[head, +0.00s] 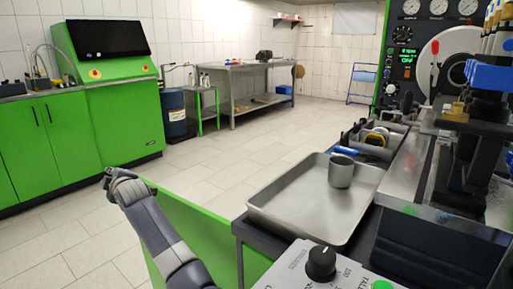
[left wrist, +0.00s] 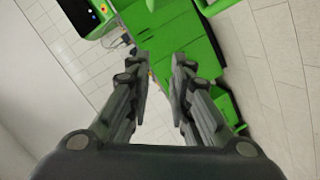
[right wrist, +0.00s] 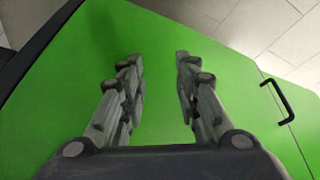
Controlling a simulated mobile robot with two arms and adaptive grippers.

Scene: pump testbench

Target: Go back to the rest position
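My left gripper (left wrist: 161,62) is open and empty in the left wrist view. It faces the floor and green cabinets, with nothing between its fingers. My right gripper (right wrist: 159,62) is open and empty in the right wrist view, in front of a green panel (right wrist: 220,95). In the head view a grey arm of mine reaches up from the bottom, left of centre. I cannot make out open fingers there. My right gripper is not seen in the head view.
A grey metal tray (head: 290,212) with a grey cup (head: 341,171) standing in it lies on the bench at right. A control box with a black knob (head: 321,262) is in front. Green cabinets (head: 45,140) stand at left. The tiled floor between is clear.

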